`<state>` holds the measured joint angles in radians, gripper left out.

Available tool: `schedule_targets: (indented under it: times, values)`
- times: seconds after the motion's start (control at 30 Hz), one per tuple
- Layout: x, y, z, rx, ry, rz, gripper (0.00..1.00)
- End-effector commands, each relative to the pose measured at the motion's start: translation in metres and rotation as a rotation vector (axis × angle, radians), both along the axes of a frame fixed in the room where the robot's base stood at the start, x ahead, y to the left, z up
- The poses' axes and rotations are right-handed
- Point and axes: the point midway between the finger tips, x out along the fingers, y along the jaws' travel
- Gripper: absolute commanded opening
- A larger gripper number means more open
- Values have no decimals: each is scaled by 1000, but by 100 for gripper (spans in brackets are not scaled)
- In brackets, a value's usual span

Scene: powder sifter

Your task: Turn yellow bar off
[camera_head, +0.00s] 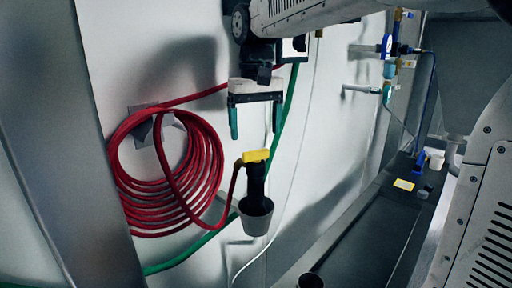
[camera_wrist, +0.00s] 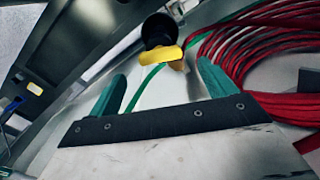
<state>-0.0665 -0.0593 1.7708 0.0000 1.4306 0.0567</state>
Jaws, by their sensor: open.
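The yellow bar (camera_head: 255,156) sits on top of a black fitting (camera_head: 256,182) on the white wall, above a grey cup (camera_head: 256,215). In the wrist view the yellow bar (camera_wrist: 166,54) shows beyond the fingertips, against the dark round fitting (camera_wrist: 160,30). My gripper (camera_head: 256,135) hangs above the bar in the head view, its two green fingers spread apart. It is open with nothing between the fingers. In the wrist view my gripper (camera_wrist: 162,80) has a green finger on each side of the bar's direction. The fingers look apart from the bar.
A coiled red hose (camera_head: 165,170) hangs on the wall at left, with a green hose (camera_head: 190,247) running behind the fitting. Blue valves and pipes (camera_head: 388,65) are at upper right. A dark trough (camera_head: 365,235) runs along the lower right, with a yellow label (camera_head: 404,184).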

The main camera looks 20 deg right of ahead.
Motion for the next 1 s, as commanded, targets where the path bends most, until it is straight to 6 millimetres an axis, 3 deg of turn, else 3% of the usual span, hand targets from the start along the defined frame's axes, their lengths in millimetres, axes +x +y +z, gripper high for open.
schedule_targets:
  times: [0.3,0.7,0.87,1.0]
  values:
    - [-1,0,-47,0,2,0,84]
    - [-1,0,-55,0,-1,0,84]
    - [-1,0,-55,0,-1,0,39]
    - [-1,0,-55,0,-1,1,39]
